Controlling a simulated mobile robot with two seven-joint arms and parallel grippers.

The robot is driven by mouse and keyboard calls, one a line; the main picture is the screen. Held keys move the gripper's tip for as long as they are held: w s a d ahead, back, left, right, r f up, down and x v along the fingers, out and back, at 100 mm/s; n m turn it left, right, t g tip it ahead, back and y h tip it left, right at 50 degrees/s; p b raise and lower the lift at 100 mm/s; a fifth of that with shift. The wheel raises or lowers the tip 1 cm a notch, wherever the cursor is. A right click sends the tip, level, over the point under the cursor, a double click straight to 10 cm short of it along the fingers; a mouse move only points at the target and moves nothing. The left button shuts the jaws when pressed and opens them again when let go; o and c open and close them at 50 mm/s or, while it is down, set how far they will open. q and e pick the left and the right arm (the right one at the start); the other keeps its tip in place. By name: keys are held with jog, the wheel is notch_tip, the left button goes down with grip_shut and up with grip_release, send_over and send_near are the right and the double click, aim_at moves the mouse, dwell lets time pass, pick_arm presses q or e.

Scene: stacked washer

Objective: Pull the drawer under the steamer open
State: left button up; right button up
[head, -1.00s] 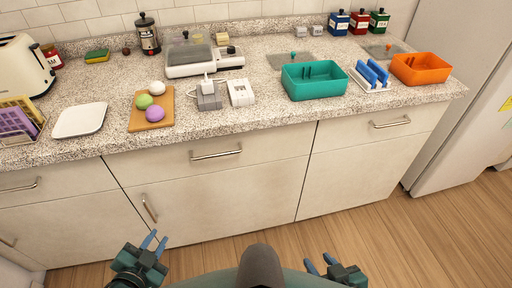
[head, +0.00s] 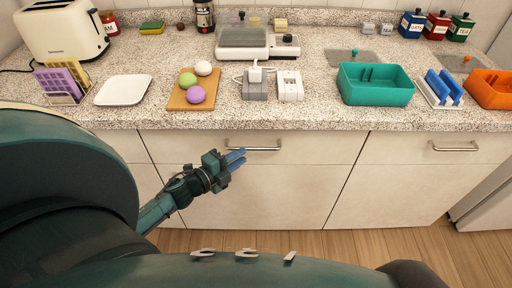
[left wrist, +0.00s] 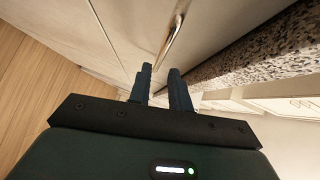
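The steamer (head: 242,42) is a pale appliance with a clear lid at the back of the counter. The drawer (head: 310,147) beneath it has a pale front, flush with the cabinet, and a horizontal metal bar handle (head: 252,148). My left gripper (head: 238,160) is just below the handle in the head view, its blue fingers apart. In the left wrist view, the two dark fingers (left wrist: 160,78) have an empty gap between them. My right gripper is not in view.
The speckled counter edge (head: 300,123) overhangs the drawer fronts. Another handled drawer (head: 400,148) is to the right. A cutting board (head: 193,92), white adapters (head: 290,86) and a teal bin (head: 376,90) stand on the counter. Wooden floor (head: 400,242) shows below.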

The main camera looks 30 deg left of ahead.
aim_at(254, 148)
pick_arm(q)
jog(key=x, duration=0.6)
jog(key=shift+w+d+f, duration=0.1)
jog(key=shift+w+d, duration=0.05)
jog(key=shift+w, duration=0.15)
grip_shut()
